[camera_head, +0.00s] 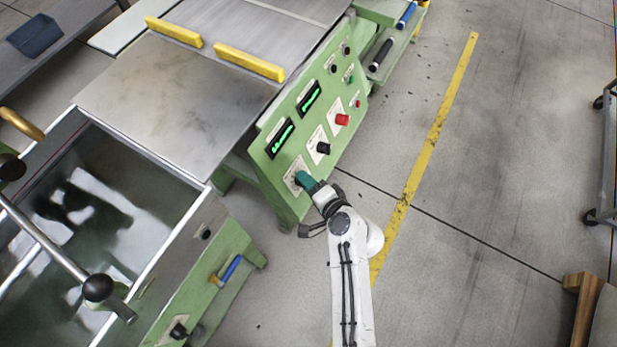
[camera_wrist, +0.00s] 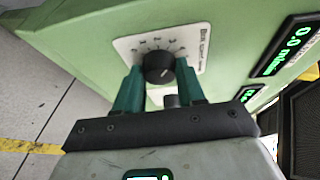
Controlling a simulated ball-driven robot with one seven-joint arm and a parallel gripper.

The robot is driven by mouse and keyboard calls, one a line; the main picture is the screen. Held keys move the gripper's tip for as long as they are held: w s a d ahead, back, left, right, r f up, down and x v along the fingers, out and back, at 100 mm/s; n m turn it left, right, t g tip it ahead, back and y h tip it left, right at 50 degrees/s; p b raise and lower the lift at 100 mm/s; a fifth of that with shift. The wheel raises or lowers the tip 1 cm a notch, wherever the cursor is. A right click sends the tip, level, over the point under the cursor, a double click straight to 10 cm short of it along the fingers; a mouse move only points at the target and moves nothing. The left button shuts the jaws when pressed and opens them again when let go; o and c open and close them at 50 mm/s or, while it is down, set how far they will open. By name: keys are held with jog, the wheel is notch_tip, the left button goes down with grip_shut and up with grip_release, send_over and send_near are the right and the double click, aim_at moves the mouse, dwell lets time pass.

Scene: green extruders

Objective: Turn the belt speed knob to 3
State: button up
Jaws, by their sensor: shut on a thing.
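The belt speed knob (camera_wrist: 158,66) is black and round, set on a white scale plate (camera_wrist: 193,39) on the green panel. In the wrist view the plate's lettering is upside down or tilted and too small to read surely. My gripper (camera_wrist: 160,68) has teal fingers on either side of the knob and is shut on it. A small pale mark shows on the knob's face, but which number it points to cannot be told. In the head view my gripper (camera_head: 305,181) is at the panel's lower left plate (camera_head: 295,170) and hides the knob.
The green panel (camera_head: 271,168) also carries a black knob (camera_head: 323,148), a red knob (camera_head: 342,120) and two lit green displays (camera_head: 280,139) (camera_head: 309,98). A display (camera_wrist: 293,45) reads about 0.0 in the wrist view.

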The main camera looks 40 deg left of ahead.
jog(key=o, duration=1)
jog(key=shift+o, duration=0.2)
jog(key=v, duration=1.1)
jog(key=shift+w, duration=0.1)
